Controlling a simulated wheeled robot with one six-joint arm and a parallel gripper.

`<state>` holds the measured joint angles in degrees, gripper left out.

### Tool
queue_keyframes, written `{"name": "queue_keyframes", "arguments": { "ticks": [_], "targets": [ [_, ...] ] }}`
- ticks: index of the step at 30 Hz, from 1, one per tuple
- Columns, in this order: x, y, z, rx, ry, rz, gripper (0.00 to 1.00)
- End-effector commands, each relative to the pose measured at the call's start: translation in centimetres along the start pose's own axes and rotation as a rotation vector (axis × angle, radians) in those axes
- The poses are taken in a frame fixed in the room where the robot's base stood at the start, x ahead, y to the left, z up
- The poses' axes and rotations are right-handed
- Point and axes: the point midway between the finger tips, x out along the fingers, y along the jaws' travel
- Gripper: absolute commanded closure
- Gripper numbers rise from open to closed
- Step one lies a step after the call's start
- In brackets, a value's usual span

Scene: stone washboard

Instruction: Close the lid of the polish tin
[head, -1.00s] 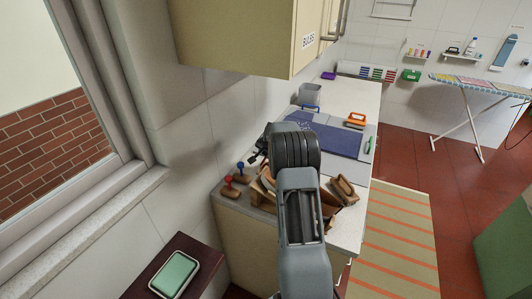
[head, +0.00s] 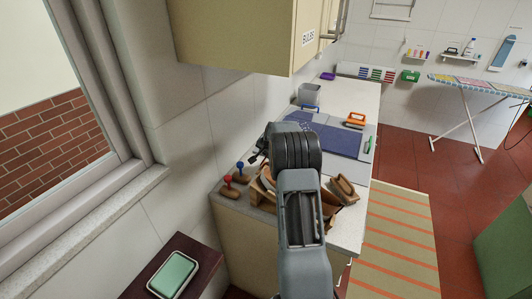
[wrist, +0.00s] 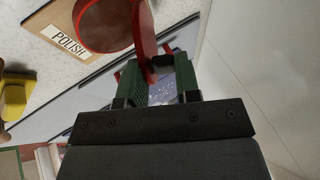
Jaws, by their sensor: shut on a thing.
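In the wrist view the red polish tin (wrist: 103,25) shows at the top, beside a board with a "POLISH" label (wrist: 68,45). Its red lid (wrist: 143,35) stands up nearly edge-on at the tin's right side. My gripper (wrist: 157,72) has green fingers, and the lid's lower edge shows between them. It is shut on the lid, though the exact contact is partly hidden. In the head view my arm hides the tin, the lid and most of the gripper.
Two stamps with red and blue knobs (head: 228,187) stand at the counter's left edge. A wooden brush (head: 344,189) lies to the right of my arm. A blue mat (head: 338,140), an orange item (head: 355,120) and a grey bucket (head: 310,94) are farther back. A yellow object (wrist: 14,95) is left in the wrist view.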

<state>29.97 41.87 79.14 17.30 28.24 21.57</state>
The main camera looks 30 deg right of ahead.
Motion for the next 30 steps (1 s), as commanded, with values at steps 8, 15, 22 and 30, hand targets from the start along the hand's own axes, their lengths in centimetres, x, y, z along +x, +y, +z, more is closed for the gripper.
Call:
{"name": "queue_keyframes", "arguments": {
  "ticks": [8, 15, 22, 30],
  "targets": [
    [0.3, 0.6, 0.2, -0.003, -0.007, 0.011, 1.00],
    [0.3, 0.8, 0.2, -0.004, -0.008, 0.011, 0.61],
    [0.2, 0.3, 0.3, -0.006, -0.006, 0.005, 0.51],
    [-1.0, 0.3, 0.1, -0.004, -0.002, 0.003, 0.51]
  ]
}}
